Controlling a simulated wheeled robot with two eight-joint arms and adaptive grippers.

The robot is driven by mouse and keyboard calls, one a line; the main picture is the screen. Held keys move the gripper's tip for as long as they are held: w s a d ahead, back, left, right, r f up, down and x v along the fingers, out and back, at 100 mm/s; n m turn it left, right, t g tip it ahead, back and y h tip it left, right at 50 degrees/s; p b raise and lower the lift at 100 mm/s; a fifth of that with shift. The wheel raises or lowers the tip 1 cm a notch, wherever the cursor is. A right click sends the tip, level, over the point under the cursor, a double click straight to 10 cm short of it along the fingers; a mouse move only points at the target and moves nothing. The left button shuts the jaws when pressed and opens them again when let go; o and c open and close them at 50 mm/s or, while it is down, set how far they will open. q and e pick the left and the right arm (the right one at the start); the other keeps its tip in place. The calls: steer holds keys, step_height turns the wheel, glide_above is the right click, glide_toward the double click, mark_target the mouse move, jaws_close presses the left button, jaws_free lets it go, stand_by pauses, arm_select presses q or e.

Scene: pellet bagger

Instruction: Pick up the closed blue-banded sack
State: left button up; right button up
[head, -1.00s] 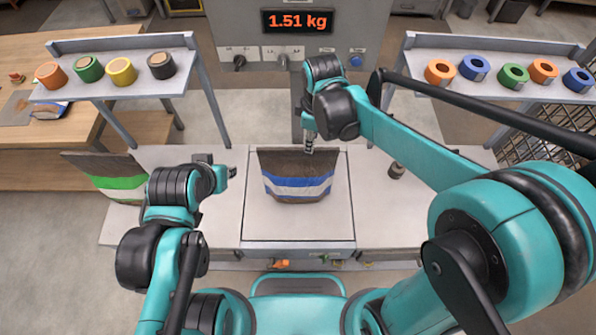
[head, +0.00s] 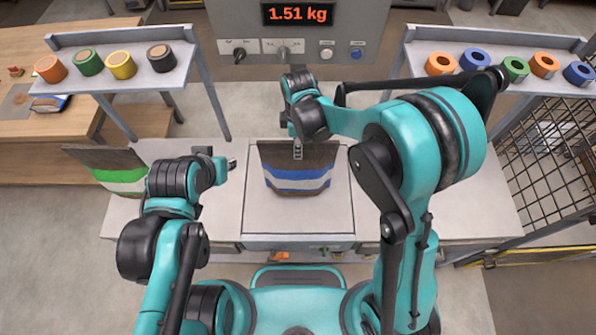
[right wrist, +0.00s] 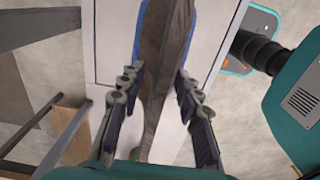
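The blue-banded sack (head: 298,172) is dark brown with a blue and white band. It stands on the middle plate of the bench, under a display reading 1.51 kg. My right gripper (head: 297,152) is at its top edge in the head view. In the right wrist view the sack (right wrist: 164,70) runs between the two spread fingers of the right gripper (right wrist: 152,108), with visible gaps at both sides. My left gripper (head: 232,164) is over the bench left of the sack, apart from it; its finger opening is too small to judge.
Raised shelves hold several coloured pots (head: 120,64) at left and several coloured rolls (head: 473,60) at right. A mesh fence (head: 550,135) stands at far right. The bench right of the sack is mostly clear.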

jaws_close()
steer(key=shift+r, duration=0.1)
